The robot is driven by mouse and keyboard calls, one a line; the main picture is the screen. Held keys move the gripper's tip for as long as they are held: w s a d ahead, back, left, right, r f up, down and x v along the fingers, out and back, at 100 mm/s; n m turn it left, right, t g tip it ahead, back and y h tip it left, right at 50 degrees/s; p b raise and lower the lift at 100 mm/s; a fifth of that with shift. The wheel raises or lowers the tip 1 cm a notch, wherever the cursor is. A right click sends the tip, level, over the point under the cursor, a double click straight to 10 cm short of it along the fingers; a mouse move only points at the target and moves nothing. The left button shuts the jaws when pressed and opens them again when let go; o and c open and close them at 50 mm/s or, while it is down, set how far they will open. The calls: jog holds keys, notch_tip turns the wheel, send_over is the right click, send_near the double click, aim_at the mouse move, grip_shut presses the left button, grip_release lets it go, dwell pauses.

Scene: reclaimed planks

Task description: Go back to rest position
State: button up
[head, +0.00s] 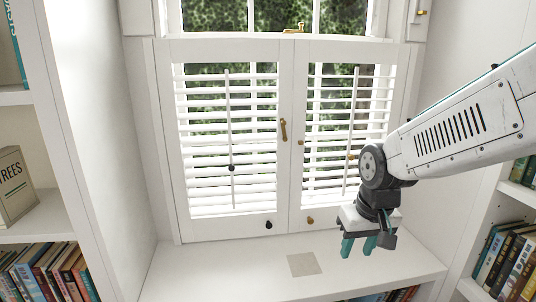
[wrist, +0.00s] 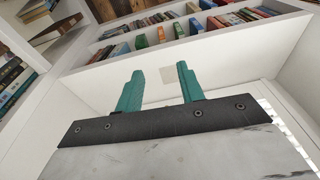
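My gripper (head: 358,246) hangs over the right part of the white window ledge (head: 215,272) in the head view, its teal fingers pointing down. In the wrist view the two teal fingers of my gripper (wrist: 156,82) stand well apart with nothing between them. The arm comes in from the right edge of the head view. The gripper appears clear of the shutters and the ledge.
White louvred shutters, left (head: 228,140) and right (head: 345,130), stand closed behind the ledge. A small beige square (head: 304,264) lies on the ledge. Bookshelves stand on both sides, with books at left (head: 50,275) and right (head: 508,262).

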jog(key=s+d+r, duration=0.3)
jog(key=s, duration=0.7)
jog(key=s+d+r+m, duration=0.1)
jog(key=s+d+r, duration=0.3)
jog(key=s, duration=0.7)
jog(key=shift+d+m+h, duration=0.2)
jog(key=shift+m+h, duration=0.1)
